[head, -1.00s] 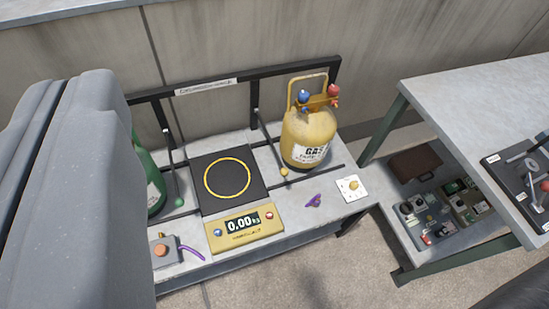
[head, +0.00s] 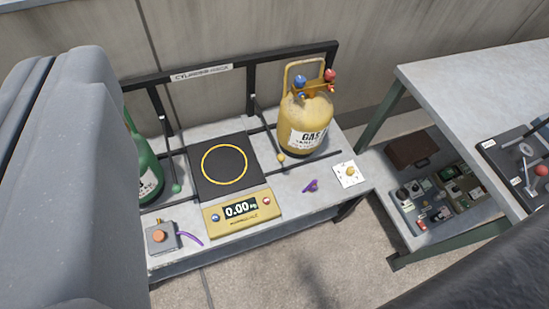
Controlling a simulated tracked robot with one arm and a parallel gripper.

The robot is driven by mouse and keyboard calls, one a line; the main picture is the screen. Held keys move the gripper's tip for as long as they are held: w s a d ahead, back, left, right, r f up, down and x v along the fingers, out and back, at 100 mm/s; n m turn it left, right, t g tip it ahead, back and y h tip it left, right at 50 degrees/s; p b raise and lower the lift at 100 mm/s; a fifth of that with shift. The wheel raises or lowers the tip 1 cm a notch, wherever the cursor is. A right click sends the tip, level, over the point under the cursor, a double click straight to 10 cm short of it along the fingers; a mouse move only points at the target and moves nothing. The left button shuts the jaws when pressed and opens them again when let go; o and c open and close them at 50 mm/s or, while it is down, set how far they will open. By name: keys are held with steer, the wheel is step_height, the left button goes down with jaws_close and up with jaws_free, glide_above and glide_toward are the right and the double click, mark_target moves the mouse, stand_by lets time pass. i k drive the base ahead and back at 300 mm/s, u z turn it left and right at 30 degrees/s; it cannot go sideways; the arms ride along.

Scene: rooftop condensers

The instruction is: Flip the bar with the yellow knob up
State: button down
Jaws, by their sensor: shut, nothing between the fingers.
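The bar with the yellow knob (head: 281,158) is thin and black. It slopes down and forward from the rack's back frame, between the black scale plate and the yellow gas cylinder (head: 308,125), so it is lowered. Its knob is at the near end, left of the cylinder's base. A similar bar with a green knob (head: 176,188) is lowered at the left, beside a green cylinder (head: 148,175) that is partly hidden. My gripper's fingers do not show in this view. Large grey parts of my own arm cover the left side and the lower right corner.
The scale (head: 242,209) reads 0.00. A grey box with an orange button (head: 158,237), a purple item (head: 311,186) and a white plate with a yellow knob (head: 350,173) lie along the bench front. A table (head: 470,80) stands right, with a lower shelf holding tools.

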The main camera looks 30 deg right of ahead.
mark_target(280, 157)
steer(key=k, duration=1.25)
steer(key=z, duration=0.3)
steer(key=i, duration=2.15)
steer(key=u, duration=0.75)
